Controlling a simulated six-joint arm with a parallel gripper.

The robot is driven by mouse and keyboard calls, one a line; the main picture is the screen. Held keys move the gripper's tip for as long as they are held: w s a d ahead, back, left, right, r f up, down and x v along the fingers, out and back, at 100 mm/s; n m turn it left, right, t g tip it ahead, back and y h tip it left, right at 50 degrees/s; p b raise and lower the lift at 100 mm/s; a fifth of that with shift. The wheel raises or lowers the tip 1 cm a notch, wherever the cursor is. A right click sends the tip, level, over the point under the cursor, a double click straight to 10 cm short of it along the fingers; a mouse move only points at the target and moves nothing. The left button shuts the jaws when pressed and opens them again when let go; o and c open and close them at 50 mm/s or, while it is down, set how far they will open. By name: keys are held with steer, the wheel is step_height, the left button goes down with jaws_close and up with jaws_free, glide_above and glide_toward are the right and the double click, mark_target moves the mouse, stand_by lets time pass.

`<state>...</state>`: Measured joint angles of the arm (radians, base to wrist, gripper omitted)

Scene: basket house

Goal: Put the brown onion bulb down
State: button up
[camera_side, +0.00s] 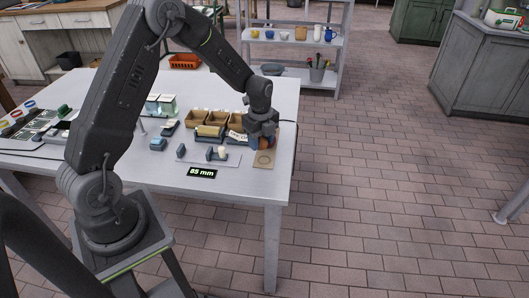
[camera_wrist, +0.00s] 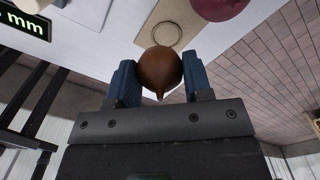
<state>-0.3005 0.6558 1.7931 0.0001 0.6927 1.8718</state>
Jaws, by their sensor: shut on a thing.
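The brown onion bulb (camera_wrist: 160,70) sits between the two blue fingers of my gripper (camera_wrist: 160,82) in the wrist view, its pointed tip toward the palm. My gripper (camera_side: 262,143) is shut on it. In the side view the gripper is over the right end of the table, by a tan board (camera_side: 264,160) with a ring mark. The board and its ring also show in the wrist view (camera_wrist: 166,34), just beyond the onion.
Several cardboard boxes (camera_side: 216,119) stand left of my gripper on the grey table (camera_side: 265,185). A black display (camera_side: 202,173) reading 85 mm lies at the front. A dark red round thing (camera_wrist: 220,8) is at the top of the wrist view. The table's right edge is close.

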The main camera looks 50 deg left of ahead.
mark_target(265, 160)
steer(key=shift+w+d+f, duration=0.4)
steer(key=shift+d, duration=0.05)
steer(key=shift+f, duration=1.95)
steer(key=shift+f, duration=0.1)
steer(key=o, duration=0.9)
